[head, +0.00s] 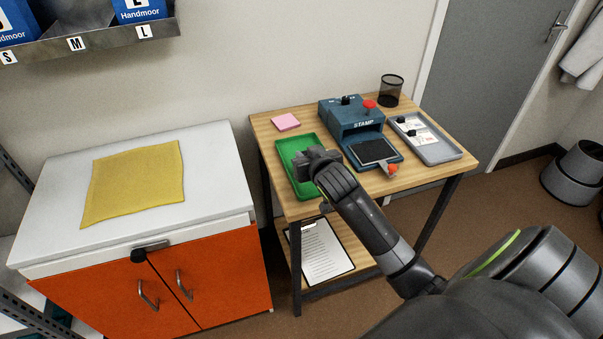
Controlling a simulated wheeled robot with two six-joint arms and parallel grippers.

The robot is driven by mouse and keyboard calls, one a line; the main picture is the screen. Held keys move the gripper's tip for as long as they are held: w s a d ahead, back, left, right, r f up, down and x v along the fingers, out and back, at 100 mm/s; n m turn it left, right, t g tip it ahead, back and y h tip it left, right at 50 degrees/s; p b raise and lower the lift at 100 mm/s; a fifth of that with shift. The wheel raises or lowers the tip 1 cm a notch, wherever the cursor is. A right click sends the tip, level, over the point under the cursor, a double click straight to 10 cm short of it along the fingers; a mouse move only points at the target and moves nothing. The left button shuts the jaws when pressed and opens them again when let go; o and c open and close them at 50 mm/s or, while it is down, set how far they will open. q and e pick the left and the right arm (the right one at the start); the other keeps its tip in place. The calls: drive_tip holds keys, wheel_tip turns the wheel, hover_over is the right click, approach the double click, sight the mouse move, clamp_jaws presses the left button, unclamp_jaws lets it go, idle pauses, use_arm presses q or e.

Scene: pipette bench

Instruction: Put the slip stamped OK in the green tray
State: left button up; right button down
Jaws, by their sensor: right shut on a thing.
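The green tray (289,148) lies at the left of the wooden table. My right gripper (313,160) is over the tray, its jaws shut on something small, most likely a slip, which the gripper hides. I cannot see a stamp mark on it, nor tell whether it touches the tray floor. Slips (411,124) with black grips lie in the grey tray (440,152) at the table's right; their print is too small to read. The blue stamp machine (345,115) stands between the trays, with a black pad plate and a red knob. My left gripper is out of view.
A pink note pad (286,122) lies behind the green tray, and a black mesh cup (391,90) stands at the back right. A clipboard (322,250) lies on the lower shelf. A white-topped orange cabinet (60,190) with a yellow cloth (135,183) stands left.

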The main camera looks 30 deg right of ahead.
drive_tip(key=shift+f, duration=3.2)
drive_tip(key=shift+f, duration=0.1)
drive_tip(key=c, duration=1.3)
unclamp_jaws()
drive_tip(key=v, duration=1.2)
